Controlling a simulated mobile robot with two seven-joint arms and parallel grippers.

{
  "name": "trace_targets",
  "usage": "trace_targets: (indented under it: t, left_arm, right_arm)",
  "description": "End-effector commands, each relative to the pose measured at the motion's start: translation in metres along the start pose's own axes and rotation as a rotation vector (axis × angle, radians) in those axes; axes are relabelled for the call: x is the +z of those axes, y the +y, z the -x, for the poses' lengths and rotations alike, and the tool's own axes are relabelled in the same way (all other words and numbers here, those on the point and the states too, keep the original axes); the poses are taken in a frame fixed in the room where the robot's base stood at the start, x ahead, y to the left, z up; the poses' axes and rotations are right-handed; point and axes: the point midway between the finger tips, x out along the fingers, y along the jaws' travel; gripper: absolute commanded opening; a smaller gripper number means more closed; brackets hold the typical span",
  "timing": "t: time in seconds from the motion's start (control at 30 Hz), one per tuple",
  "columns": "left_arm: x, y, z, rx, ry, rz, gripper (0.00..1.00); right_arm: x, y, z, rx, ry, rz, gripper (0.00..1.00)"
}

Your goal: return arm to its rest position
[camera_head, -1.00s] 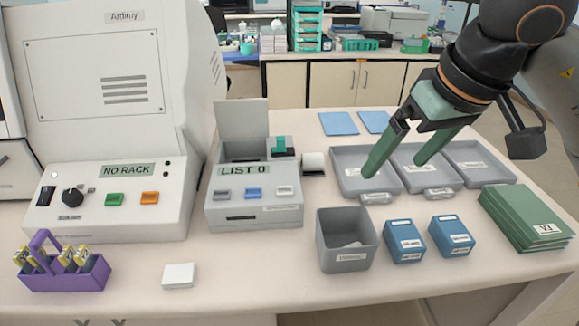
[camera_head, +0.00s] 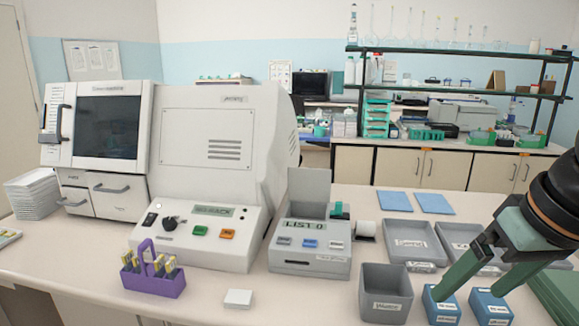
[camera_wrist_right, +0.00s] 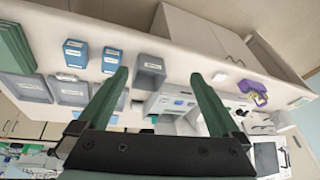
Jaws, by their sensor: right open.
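My right gripper (camera_head: 468,281) is at the lower right of the head view, with its two green fingers apart and nothing between them. It hangs above the blue boxes and partly covers them in that view. In the right wrist view the open fingers (camera_wrist_right: 160,88) point across the bench with a clear gap between them. The left blue box (camera_head: 441,306) and the right blue box (camera_head: 491,307) stand on the bench, beside the grey bin (camera_head: 385,293). My left gripper is not in view.
A purple slide rack (camera_head: 155,282), a small white block (camera_head: 238,299), the LIST 0 printer (camera_head: 310,245) and the white staining machine (camera_head: 205,222) stand on the bench. Grey trays (camera_head: 414,243) and green folders (camera_head: 556,297) are near the gripper. The bench front centre is mostly clear.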

Motion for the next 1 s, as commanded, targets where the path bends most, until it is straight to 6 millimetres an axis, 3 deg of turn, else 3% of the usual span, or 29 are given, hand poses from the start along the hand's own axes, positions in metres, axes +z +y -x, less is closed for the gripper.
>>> trace_targets:
  t: [0.1,0.3,0.47,0.6,0.77,0.87,0.93,0.97,1.0]
  left_arm:
    - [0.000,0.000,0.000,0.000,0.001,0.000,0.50]
    - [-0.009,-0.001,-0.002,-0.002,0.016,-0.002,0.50]
    - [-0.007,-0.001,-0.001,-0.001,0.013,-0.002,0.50]
    - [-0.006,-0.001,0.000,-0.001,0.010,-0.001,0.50]
    - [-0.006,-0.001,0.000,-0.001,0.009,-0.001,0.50]
    - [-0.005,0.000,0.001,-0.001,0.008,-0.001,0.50]
    - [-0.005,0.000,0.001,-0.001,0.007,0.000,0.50]
    - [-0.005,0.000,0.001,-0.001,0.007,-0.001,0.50]
    - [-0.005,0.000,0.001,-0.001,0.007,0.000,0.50]
  right_arm:
    - [0.012,-0.040,-0.027,-0.172,-0.121,-0.070,1.00]
    - [0.038,-0.113,-0.051,-0.488,-0.395,-0.287,1.00]
    - [0.054,-0.174,-0.047,-0.763,-0.754,-0.592,1.00]
    - [0.049,-0.208,-0.034,-0.954,-1.138,-0.927,1.00]
    - [0.017,-0.218,-0.031,-1.089,-1.629,-1.355,1.00]
    - [-0.009,-0.207,-0.047,-1.125,-1.961,-1.637,1.00]
    - [-0.026,-0.193,-0.068,-1.126,-2.204,-1.839,1.00]
    - [-0.033,-0.186,-0.080,1.074,2.214,1.843,1.00]
    - [-0.039,-0.175,-0.099,0.952,2.112,1.753,1.00]
